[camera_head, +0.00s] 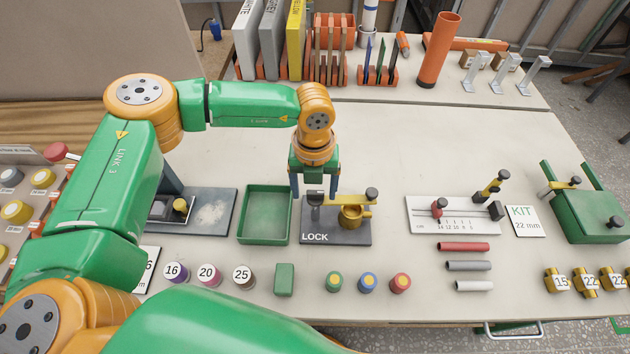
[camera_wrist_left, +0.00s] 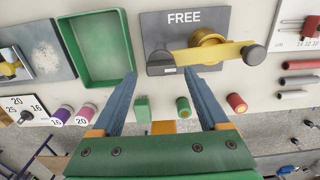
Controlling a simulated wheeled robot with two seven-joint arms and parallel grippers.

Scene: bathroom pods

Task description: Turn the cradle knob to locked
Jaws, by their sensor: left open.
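The cradle (camera_head: 350,216) stands on a dark grey plate (camera_head: 350,238) marked LOCK on its near edge. The far edge reads FREE in the left wrist view. A dark upright knob (camera_head: 315,200) stands at the plate's left; it shows in the left wrist view (camera_wrist_left: 160,60). A yellow arm (camera_wrist_left: 210,53) runs rightward from beside it, over the brass cradle, to a black end grip (camera_head: 372,193). My left gripper (camera_head: 315,191) is open, pointing down, its fingers either side of the dark knob. Whether they touch it is unclear. My right gripper is not in view.
A green tray (camera_head: 242,228) stands just left of the plate. A ruler fixture (camera_head: 455,214) is to the right. Several coloured caps and a green block (camera_head: 285,279) sit in front. Folders and an orange tube (camera_head: 438,50) stand at the back.

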